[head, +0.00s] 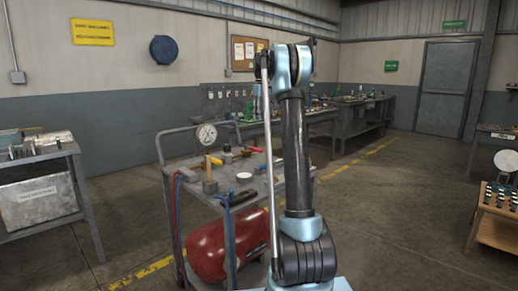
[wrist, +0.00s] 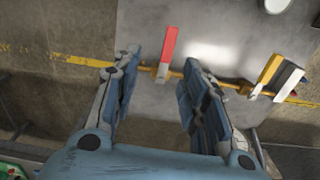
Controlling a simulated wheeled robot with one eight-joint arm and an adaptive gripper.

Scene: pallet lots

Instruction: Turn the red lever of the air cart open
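The red lever (wrist: 170,43) shows in the wrist view, rising in the picture from a brass fitting (wrist: 161,71) on the grey top of the air cart (wrist: 206,27). My gripper (wrist: 160,60) is open, with one finger on each side of the fitting in the picture. Nothing is held, and I see no contact with the lever. In the head view the cart (head: 171,150) stands left of my arm, with a red tank (head: 208,250) below its top. My arm hides part of the cart there, and I cannot make out the gripper or clearly tell the red lever.
A yellow lever (wrist: 266,69) and a white piece beside it stand right of the gripper. A round gauge (head: 206,134) stands at the cart's back. Benches line the back wall, a table (head: 85,205) stands left, and a wooden rack (head: 493,229) right. Open floor lies between.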

